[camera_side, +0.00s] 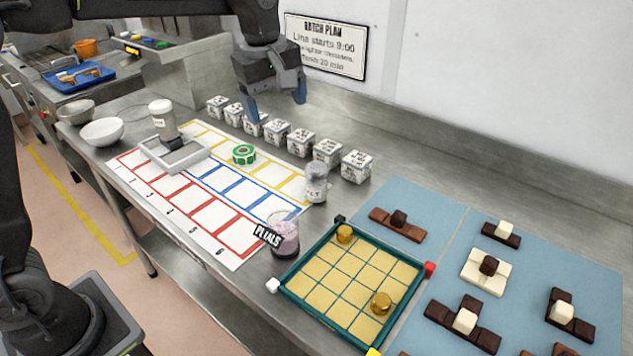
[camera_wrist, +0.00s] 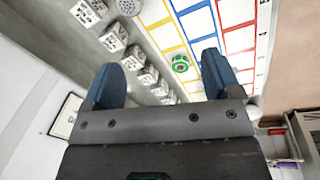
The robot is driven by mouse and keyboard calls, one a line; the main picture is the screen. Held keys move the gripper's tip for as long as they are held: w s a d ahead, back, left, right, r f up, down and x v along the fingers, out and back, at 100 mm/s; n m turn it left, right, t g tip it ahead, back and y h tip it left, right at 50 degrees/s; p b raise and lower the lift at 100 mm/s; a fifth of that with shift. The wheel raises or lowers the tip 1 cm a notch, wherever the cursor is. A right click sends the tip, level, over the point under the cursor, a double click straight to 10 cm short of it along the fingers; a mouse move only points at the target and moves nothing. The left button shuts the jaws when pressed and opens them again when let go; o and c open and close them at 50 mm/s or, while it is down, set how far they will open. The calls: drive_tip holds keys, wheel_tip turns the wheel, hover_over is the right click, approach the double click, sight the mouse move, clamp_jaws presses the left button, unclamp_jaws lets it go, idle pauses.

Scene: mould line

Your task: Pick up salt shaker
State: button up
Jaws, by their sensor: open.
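The salt shaker (camera_side: 316,184) is a clear glass jar with a grey lid and a label. It stands upright on the steel counter by the right end of the printed grid sheet, near the row of white boxes. In the wrist view a round grey perforated top, apparently the shaker's lid (camera_wrist: 128,7), shows at the top edge, partly cut off. My gripper (camera_side: 276,100) has its two blue fingers apart and empty. It hangs above the row of boxes, up and left of the shaker in the side view.
White printed boxes (camera_side: 328,151) line the counter behind the grid sheet (camera_side: 228,238). A green tape roll (camera_side: 243,154) lies on the sheet. A labelled jar (camera_side: 285,238) and a teal-rimmed tray (camera_side: 318,313) stand nearer the front. A scale with a container (camera_side: 162,117) is at left.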

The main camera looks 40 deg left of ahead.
sight(316, 164)
drive_tip(key=w+d+f+n+g, duration=0.2)
drive_tip(key=w+f+n, duration=0.4)
drive_tip(key=w, duration=0.2)
wheel_tip(316, 164, down, 9)
drive_tip(key=shift+w+d+r, duration=0.1)
drive_tip(key=shift+r, duration=0.1)
drive_tip(key=shift+s+d+f, duration=0.15)
drive_tip(key=shift+d+f, duration=0.05)
drive_tip(key=shift+f, duration=1.2)
drive_tip(key=shift+s+d+f, duration=0.15)
drive_tip(key=shift+f, duration=1.2)
drive_tip(key=c, duration=1.1)
